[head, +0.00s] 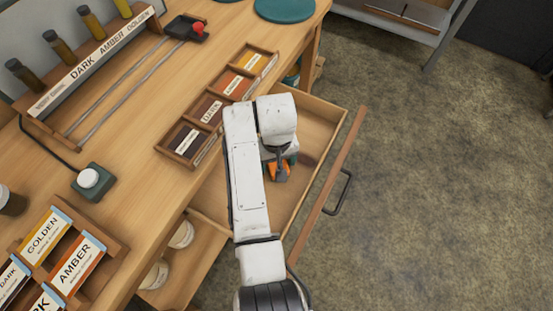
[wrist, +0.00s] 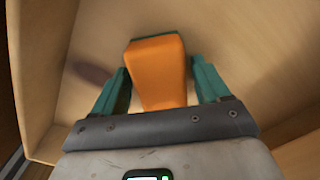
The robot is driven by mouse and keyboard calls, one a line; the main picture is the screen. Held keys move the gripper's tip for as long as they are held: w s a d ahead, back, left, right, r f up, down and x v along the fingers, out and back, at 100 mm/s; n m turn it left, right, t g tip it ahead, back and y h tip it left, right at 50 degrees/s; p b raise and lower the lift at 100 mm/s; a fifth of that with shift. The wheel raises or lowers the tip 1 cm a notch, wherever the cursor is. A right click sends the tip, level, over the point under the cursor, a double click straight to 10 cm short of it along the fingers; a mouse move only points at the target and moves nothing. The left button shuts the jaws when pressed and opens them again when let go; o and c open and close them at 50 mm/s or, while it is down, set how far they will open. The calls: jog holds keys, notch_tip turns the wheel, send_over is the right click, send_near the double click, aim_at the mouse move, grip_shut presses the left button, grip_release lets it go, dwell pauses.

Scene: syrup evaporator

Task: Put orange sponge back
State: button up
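The orange sponge (wrist: 160,75) has a dark green layer along its far edge. In the head view the sponge (head: 280,172) shows at my gripper (head: 281,166), over the open wooden drawer (head: 322,118). The height of the sponge above the floor is hard to tell. My arm hides part of the drawer.
The drawer front (head: 328,187) has a dark handle (head: 340,192). The wooden workbench (head: 140,135) carries a tray of coloured labels (head: 208,112), a bottle rack (head: 90,62) and a label holder (head: 122,247). Light jars stand on a shelf below. The floor at right is clear.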

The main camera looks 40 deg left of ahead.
jog(key=shift+o, duration=0.8)
jog(key=shift+r, duration=0.1)
notch_tip(320, 180, up, 12)
